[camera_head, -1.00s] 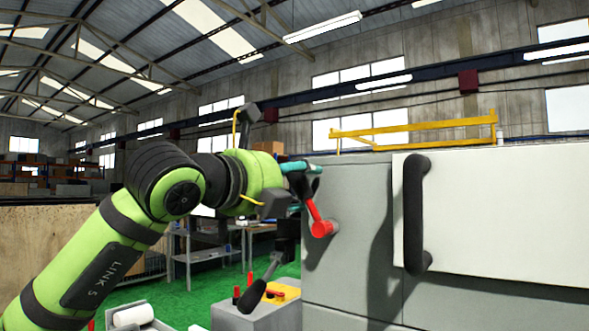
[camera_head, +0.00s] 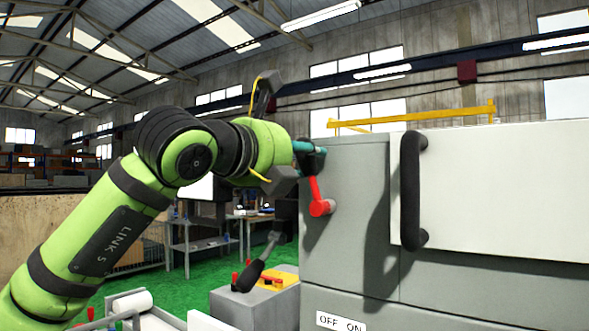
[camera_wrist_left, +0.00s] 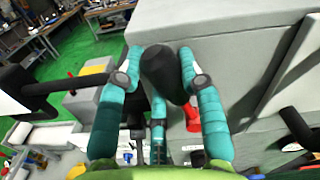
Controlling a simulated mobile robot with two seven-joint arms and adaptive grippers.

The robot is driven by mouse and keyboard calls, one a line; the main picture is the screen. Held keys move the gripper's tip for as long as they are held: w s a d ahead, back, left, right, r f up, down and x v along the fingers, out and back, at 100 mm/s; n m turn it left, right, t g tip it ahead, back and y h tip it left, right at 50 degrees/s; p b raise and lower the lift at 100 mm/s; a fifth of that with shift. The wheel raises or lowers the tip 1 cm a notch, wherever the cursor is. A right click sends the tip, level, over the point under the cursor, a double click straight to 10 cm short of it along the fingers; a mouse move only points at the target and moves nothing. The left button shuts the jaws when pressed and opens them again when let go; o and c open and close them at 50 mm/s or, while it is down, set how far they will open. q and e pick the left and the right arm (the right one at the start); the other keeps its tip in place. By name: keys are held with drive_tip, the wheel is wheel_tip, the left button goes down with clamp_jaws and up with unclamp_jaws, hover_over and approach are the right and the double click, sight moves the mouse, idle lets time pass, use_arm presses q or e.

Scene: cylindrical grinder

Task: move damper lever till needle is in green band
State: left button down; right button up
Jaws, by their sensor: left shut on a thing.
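The damper lever has a red arm (camera_head: 316,192) on the left face of the grey machine cabinet (camera_head: 345,230). It stands nearly upright, leaning slightly left, with a black grip on top. My left gripper (camera_head: 310,150) is at the top of the lever. In the left wrist view the black grip (camera_wrist_left: 163,70) sits between the teal fingers of this gripper (camera_wrist_left: 160,80), shut around it, and the red part (camera_wrist_left: 192,119) shows below. I see no gauge, needle or green band in either view. My right gripper is not in view.
A black door handle (camera_head: 411,190) sticks out from the white panel (camera_head: 500,190) at the right.

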use_arm(q)
drive_tip(key=shift+s, duration=0.1)
drive_tip(key=c, duration=0.8)
unclamp_jaws()
drive_tip(key=v, duration=1.2)
drive_tip(key=shift+d, duration=0.1)
